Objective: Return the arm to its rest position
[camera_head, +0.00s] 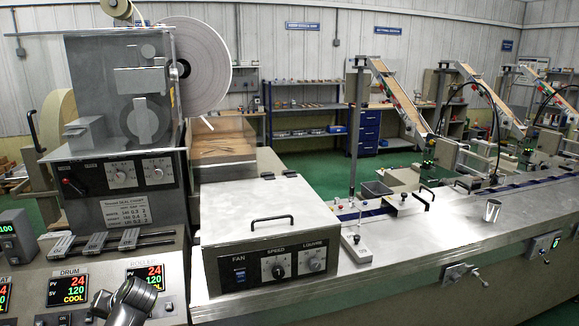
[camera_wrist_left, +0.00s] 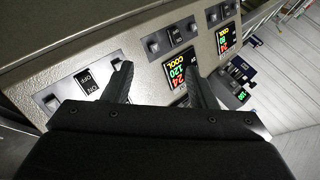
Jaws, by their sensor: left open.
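My left arm shows at the bottom left of the head view, with its gripper end (camera_head: 130,302) in front of the control panel (camera_head: 172,312) below the drum and roller displays. In the left wrist view my left gripper (camera_wrist_left: 158,72) has its two dark fingers spread apart with nothing between them. The panel (camera_wrist_left: 150,45) with its switches lies beyond the fingertips. Whether the fingers touch the panel I cannot tell. My right gripper shows in neither view.
The sealing machine (camera_head: 115,190) with a paper reel (camera_head: 195,65) rises behind the panel. A metal hood (camera_head: 265,220) with a handle stands right of it.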

